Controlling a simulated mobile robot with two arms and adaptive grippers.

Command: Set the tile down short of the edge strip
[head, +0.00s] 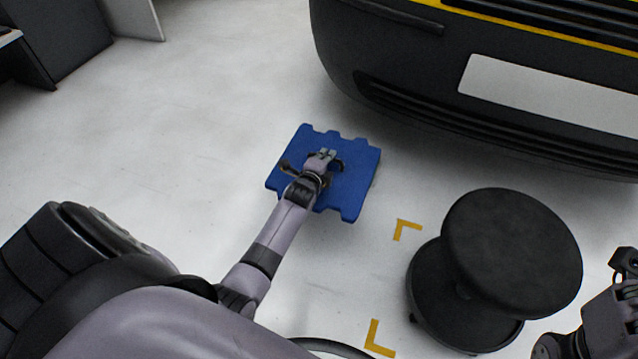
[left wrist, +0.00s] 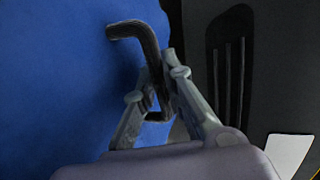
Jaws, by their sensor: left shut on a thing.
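The blue tile (head: 352,190), with notched interlocking edges, is in the middle of the head view, tilted in the picture. My left gripper (head: 325,157) reaches over its middle. In the left wrist view the left gripper (left wrist: 156,84) is shut on a dark bent handle (left wrist: 135,29) at the blue tile (left wrist: 55,80). I cannot tell whether the tile touches the floor or hangs just above it. I cannot make out an edge strip. My right arm shows at the lower right of the head view, but its fingers are not visible.
A dark car bumper (head: 400,65) overhangs the floor beyond the tile. A round black stool (head: 512,250) stands at right. Yellow corner marks (head: 404,228) (head: 376,340) lie on the pale floor (head: 200,130), which is clear left of the tile. Dark cabinets (head: 65,40) stand at upper left.

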